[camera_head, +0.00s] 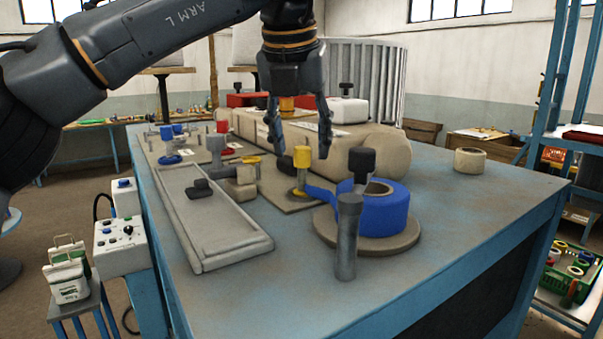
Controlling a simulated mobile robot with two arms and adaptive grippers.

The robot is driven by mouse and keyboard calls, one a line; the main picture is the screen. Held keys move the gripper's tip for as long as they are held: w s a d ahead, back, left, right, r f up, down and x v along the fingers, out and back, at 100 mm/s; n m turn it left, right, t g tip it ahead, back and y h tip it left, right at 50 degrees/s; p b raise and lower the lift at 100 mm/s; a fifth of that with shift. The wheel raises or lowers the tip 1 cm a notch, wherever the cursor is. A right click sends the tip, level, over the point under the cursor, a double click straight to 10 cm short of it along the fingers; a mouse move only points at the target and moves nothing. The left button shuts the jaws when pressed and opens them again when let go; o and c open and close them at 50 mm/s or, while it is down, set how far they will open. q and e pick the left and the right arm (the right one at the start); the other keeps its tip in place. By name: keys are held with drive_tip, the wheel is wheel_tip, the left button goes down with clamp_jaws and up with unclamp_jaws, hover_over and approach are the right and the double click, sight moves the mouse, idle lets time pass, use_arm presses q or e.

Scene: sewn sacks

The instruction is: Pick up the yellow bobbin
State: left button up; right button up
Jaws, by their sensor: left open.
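A small yellow bobbin (302,157) stands upright on a brown board in the middle of the table, above a yellow base ring. My left gripper (301,148) hangs pointing down from the top of the head view, with its fingers spread. In the picture its fingertips lie to the left and right of the yellow bobbin's top. I cannot tell whether they are level with it in depth, and no contact shows. An orange-yellow piece (286,105) shows between the finger bases, partly hidden. My right gripper is not in view.
A blue tape roll (382,210) on a round board and a grey post (347,240) stand at the front right. A shallow grey tray (210,254) lies left. Beige sacks (370,152) lie behind the gripper. The table (450,240) is clear at the right front.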

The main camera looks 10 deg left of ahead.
use_arm(q)
drive_tip(key=shift+x, duration=1.1)
drive_tip(key=shift+r, duration=0.15)
drive_tip(key=c, duration=0.5)
clamp_jaws()
